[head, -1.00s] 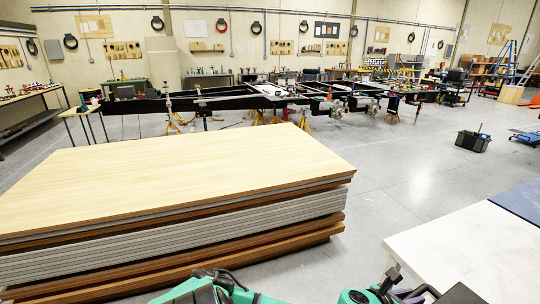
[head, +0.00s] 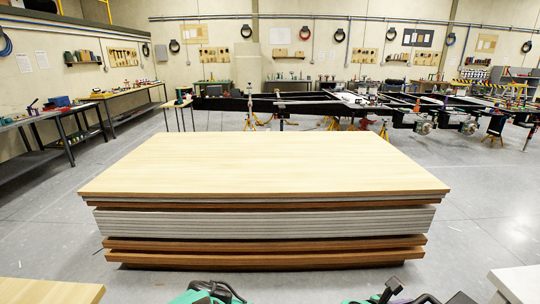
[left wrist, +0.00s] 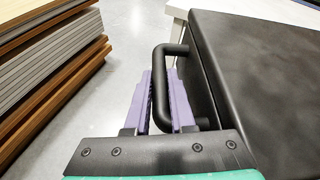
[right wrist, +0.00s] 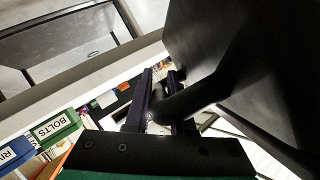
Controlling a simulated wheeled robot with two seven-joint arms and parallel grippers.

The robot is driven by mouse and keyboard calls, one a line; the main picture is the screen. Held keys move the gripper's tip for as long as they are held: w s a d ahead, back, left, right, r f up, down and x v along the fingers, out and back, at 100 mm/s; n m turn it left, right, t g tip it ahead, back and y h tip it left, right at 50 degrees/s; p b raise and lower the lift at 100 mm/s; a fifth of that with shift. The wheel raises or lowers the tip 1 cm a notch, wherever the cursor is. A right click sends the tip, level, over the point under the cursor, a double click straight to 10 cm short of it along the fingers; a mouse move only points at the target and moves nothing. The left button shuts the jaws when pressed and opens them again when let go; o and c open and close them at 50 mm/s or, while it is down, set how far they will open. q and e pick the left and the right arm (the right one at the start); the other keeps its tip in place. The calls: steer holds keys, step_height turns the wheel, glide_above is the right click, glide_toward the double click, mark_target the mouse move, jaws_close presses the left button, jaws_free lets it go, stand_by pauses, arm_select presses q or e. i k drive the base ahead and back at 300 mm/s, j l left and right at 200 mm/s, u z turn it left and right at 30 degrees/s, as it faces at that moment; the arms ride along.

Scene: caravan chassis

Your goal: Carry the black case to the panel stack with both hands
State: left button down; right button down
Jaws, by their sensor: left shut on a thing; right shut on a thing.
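The black case (left wrist: 260,65) fills the right of the left wrist view and also shows in the right wrist view (right wrist: 225,55). My left gripper (left wrist: 160,98) is shut on its black handle (left wrist: 175,48). My right gripper (right wrist: 160,98) is shut on another black handle (right wrist: 192,97) of the case. The panel stack (head: 265,165) stands straight ahead in the head view, with a pale wood board on top and grey and brown layers below. Its edge shows at the left of the left wrist view (left wrist: 55,75). In the head view the case and both fingertips are below the frame.
A wooden top (head: 45,291) is at the lower left and a white table corner (head: 515,283) at the lower right. Grey floor (head: 480,205) is clear around the stack. A long black chassis (head: 330,103) stands behind it. Labelled bins (right wrist: 55,130) show in the right wrist view.

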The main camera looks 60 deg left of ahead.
mark_target(279, 177)
steer(key=u, duration=1.9)
steer(key=i+l+u, duration=0.35)
steer(key=i, duration=0.3)
steer(key=i+l+u, duration=0.3)
steer(key=i+l, duration=0.15)
steer(key=i, duration=0.15)
steer(key=i+l, duration=1.35)
steer(key=i, duration=0.25)
